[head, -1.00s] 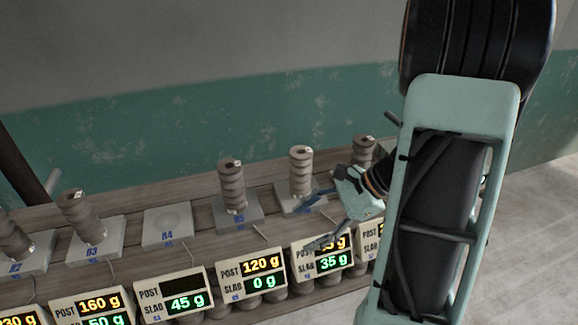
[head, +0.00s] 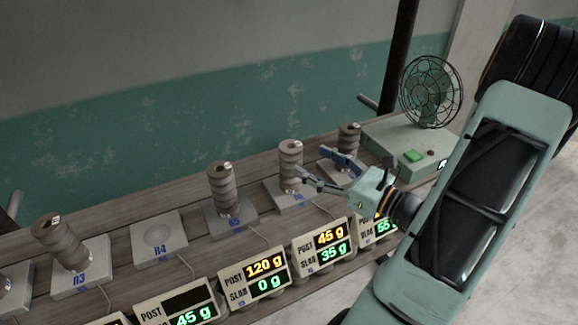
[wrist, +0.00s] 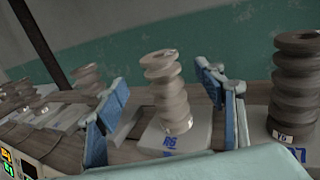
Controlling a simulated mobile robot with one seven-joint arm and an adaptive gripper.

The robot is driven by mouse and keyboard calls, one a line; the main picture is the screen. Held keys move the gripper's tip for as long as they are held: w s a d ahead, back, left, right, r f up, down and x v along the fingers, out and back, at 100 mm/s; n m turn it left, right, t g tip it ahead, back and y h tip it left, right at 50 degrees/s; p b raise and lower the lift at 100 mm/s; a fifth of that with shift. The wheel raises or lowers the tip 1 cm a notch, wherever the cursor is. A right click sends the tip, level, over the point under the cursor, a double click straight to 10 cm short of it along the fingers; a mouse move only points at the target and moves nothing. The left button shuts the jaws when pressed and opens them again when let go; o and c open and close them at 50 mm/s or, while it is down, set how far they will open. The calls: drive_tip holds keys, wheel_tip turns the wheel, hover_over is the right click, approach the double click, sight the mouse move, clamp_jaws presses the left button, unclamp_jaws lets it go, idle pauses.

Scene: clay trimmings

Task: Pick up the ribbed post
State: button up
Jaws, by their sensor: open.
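Several ribbed grey-brown posts stand on pale slabs along a wooden bench. The post on the slab that seems marked R6 (head: 290,154) is nearest my gripper (head: 318,165). In the wrist view that post (wrist: 167,95) shows beyond and between my two blue fingers (wrist: 162,84), which are spread with nothing held. Whether the fingertips reach either side of it is unclear. It leans a little in that view. Another ribbed post (head: 348,138) stands behind my gripper; the near post at the right of the wrist view (wrist: 296,85) appears to be it. The R5 post (head: 222,188) stands to the left.
The R4 slab (head: 160,238) is bare; a post leans on the R3 slab (head: 60,245). Displays such as the 45 g / 35 g one (head: 323,245) line the front edge. A fan (head: 431,92) stands on a green-buttoned box (head: 395,140) at right. A wall backs the bench.

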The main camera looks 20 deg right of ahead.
sight(291, 151)
drive_tip(key=x, duration=0.8)
drive_tip(key=shift+f, duration=0.1)
drive_tip(key=shift+s, duration=0.1)
drive_tip(key=shift+c, duration=0.3)
clamp_jaws()
